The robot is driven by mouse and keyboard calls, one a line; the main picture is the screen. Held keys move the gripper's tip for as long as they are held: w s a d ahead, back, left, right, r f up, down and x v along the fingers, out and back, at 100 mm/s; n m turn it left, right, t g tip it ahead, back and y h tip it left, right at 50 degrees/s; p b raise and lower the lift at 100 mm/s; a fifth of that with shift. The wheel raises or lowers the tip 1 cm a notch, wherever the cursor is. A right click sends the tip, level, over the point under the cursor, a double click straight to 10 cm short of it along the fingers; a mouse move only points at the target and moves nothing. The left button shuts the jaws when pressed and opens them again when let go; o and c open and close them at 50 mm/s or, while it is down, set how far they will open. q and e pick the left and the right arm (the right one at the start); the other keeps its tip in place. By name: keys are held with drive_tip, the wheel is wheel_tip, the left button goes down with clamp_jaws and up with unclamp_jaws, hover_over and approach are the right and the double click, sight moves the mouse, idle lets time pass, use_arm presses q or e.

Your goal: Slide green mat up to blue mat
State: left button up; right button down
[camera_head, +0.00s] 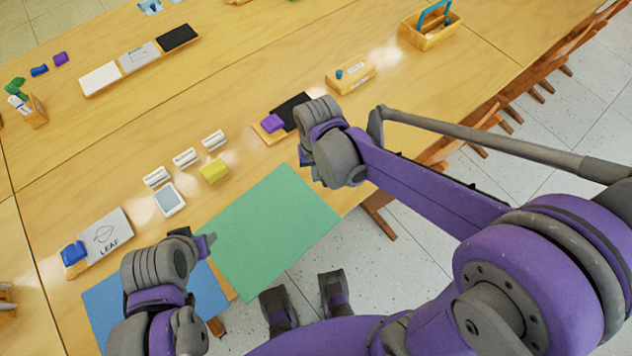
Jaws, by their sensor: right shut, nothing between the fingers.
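The green mat (268,232) lies flat on the table, its lower right side covering the table's front edge. The blue mat (102,303) lies to its lower left, largely hidden by my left arm. A narrow strip of wood shows between the mats near the front edge; the rest of the gap is hidden. My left gripper (205,244) is low at the green mat's left corner, above the inner side of the blue mat; its finger spacing is unclear. My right gripper (308,162) is shut and empty at the green mat's far right corner; contact is unclear.
Beyond the green mat are a yellow block (214,171), several white blocks (185,158) and a white-framed tile (169,200). A purple block (272,123) sits near my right gripper. A LEAF card (106,236) with a blue block (73,253) lies left. Floor lies past the front edge.

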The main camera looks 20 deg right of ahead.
drive_tip(key=shift+r+p, duration=1.15)
drive_tip(key=shift+r, duration=0.6)
drive_tip(key=s+d+r+n+t+p, duration=0.1)
drive_tip(key=s+d+r+t+p, duration=0.3)
drive_tip(key=s+d+r, duration=0.3)
drive_tip(key=shift+s+r+t, duration=0.7)
drive_tip(key=shift+s+r, duration=0.1)
drive_tip(key=shift+r, duration=0.1)
